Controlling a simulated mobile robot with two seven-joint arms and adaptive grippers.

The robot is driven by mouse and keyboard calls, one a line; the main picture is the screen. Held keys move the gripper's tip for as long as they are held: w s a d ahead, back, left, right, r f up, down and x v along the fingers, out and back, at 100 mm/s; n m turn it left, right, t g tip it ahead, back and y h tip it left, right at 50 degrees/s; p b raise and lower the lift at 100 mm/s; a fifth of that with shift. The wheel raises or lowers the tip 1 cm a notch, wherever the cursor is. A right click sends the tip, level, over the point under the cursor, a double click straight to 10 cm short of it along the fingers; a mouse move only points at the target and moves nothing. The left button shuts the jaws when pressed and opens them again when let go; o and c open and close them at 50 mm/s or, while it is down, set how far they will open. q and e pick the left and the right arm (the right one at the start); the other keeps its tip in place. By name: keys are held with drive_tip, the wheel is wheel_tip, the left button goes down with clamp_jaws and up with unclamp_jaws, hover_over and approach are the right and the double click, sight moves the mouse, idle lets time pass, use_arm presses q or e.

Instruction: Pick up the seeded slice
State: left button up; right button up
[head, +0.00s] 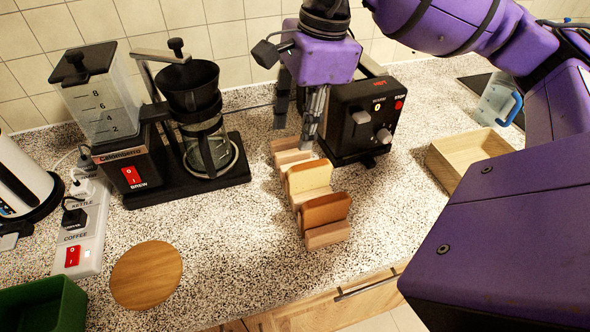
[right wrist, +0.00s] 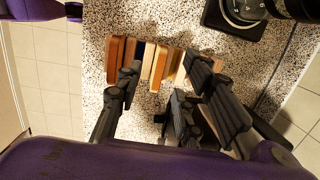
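A wooden rack (head: 328,236) stands on the counter with bread slices upright in it. A tan slice (head: 309,176) is in its middle and a browner slice (head: 325,210) is nearer the front. I cannot tell which is the seeded slice; no seeds are clear. My right gripper (head: 294,135) points down over the rack's far end, with its fingers apart. I see no slice held. My left gripper is not in view.
A black toaster (head: 362,115) stands close to the right of the rack. A coffee maker (head: 130,150) is to the left, and a wooden box (head: 440,170) to the right. A round wooden board (head: 146,275) lies front left, beside a green bin (head: 45,305). Counter before the rack is clear.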

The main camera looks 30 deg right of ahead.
drive_tip(key=h+b, duration=0.1)
drive_tip(key=b, duration=0.1)
hover_over(309, 176)
drive_tip(key=w+d, duration=0.1)
wheel_tip(309, 176, down, 4)
drive_tip(key=shift+f, duration=0.15)
wheel_tip(309, 176, down, 4)
drive_tip(key=shift+r+g+b, duration=0.15)
drive_tip(key=shift+g+b, duration=0.35)
drive_tip(key=shift+b, duration=0.5)
drive_tip(key=shift+s+f, duration=0.35)
drive_tip(key=shift+f, duration=0.25)
drive_tip(key=f, duration=0.6)
drive_tip(key=shift+a+p, duration=0.2)
drive_tip(key=shift+p, duration=0.2)
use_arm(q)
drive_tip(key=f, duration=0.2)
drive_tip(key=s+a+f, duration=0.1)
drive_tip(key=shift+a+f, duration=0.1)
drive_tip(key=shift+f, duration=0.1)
use_arm(e)
drive_tip(key=shift+w+f, duration=0.2)
drive_tip(key=shift+f, duration=0.1)
clamp_jaws()
